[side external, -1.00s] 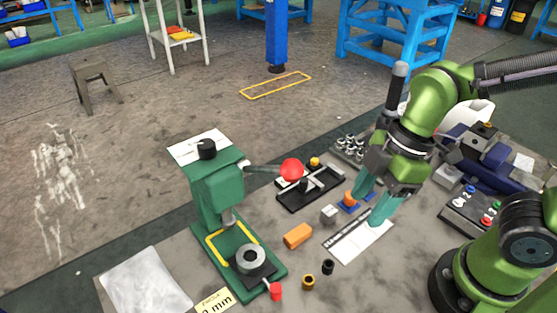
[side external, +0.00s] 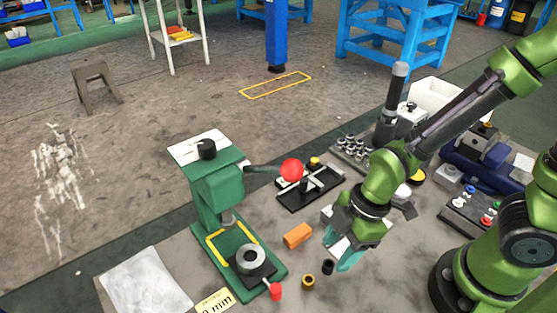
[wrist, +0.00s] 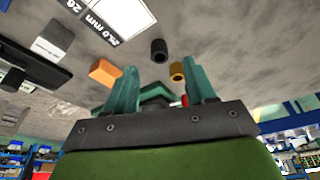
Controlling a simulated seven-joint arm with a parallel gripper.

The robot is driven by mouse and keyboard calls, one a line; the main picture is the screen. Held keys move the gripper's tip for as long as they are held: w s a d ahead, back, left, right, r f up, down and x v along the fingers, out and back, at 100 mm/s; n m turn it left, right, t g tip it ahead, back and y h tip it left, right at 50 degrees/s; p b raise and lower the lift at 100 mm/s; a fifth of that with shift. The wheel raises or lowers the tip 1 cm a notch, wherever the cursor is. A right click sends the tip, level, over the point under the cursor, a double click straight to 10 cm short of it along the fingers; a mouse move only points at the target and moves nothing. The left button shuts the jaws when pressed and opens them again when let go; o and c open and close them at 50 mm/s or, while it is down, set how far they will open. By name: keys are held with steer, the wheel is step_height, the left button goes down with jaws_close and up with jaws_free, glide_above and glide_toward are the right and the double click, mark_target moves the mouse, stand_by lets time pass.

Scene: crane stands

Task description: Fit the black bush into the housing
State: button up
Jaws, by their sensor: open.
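The black bush (side external: 327,267) stands on the grey bench, close to my gripper's fingertips. In the wrist view the black bush (wrist: 159,50) shows between the two finger lines, just beyond the tips. My gripper (side external: 338,250) has teal fingers; it is open and empty, pointing down, with its fingers spread in the wrist view (wrist: 163,69). The housing (side external: 250,261) is a grey ring with a dark bore, on a dark plate at the base of the green press (side external: 217,190), to the left of my gripper.
A brass bush (side external: 307,282) stands beside the black one. An orange block (side external: 297,235) lies between gripper and press. The press lever ends in a red ball (side external: 292,169). A red knob (side external: 276,291) is by the press base. A black fixture (side external: 300,192) lies behind.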

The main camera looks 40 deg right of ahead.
mark_target(329, 264)
steer(key=shift+x, duration=2.05)
jaws_close()
